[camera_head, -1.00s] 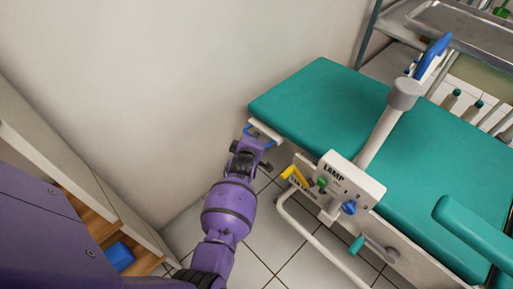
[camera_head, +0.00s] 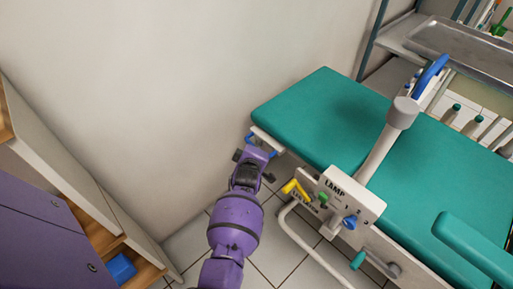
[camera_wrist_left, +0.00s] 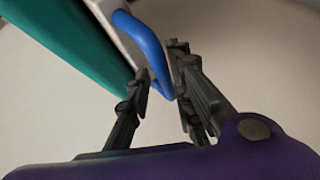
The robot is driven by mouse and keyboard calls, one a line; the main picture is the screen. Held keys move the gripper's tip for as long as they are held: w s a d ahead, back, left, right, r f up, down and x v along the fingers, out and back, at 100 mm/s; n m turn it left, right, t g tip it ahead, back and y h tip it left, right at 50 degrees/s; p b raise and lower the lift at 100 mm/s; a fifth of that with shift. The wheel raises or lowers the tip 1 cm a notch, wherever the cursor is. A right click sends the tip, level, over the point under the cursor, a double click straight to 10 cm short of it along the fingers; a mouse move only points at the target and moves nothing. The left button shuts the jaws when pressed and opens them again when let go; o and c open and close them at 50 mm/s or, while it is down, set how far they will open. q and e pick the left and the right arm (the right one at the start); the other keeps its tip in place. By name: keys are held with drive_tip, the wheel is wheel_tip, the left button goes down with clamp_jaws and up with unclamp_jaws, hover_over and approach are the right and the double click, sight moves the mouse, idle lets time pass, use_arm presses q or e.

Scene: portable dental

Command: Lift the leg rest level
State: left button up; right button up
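The leg rest (camera_head: 310,110) is the teal padded left end of the dental couch, and its surface looks nearly in line with the teal seat (camera_head: 430,160). A blue handle (camera_wrist_left: 145,38) is fixed at its left end; in the head view the handle is mostly hidden by my left gripper (camera_head: 255,153). A yellow lever (camera_head: 295,188) sticks out beside the lamp panel (camera_head: 350,197). My right gripper is not in view.
A white lamp post (camera_head: 380,150) rises beside the couch. A teal armrest (camera_head: 475,245) is at the lower right. A wooden cabinet (camera_head: 60,165) with a blue item (camera_head: 121,268) stands at the left. A metal tray (camera_head: 465,50) is at the back right. Wall lies beyond the leg rest.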

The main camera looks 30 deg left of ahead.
use_arm(q)
drive_tip(key=shift+s+d+r, duration=0.1)
drive_tip(key=shift+s, duration=0.05)
drive_tip(key=v, duration=1.1)
drive_tip(key=shift+s+r, duration=0.2)
drive_tip(key=shift+s, duration=0.05)
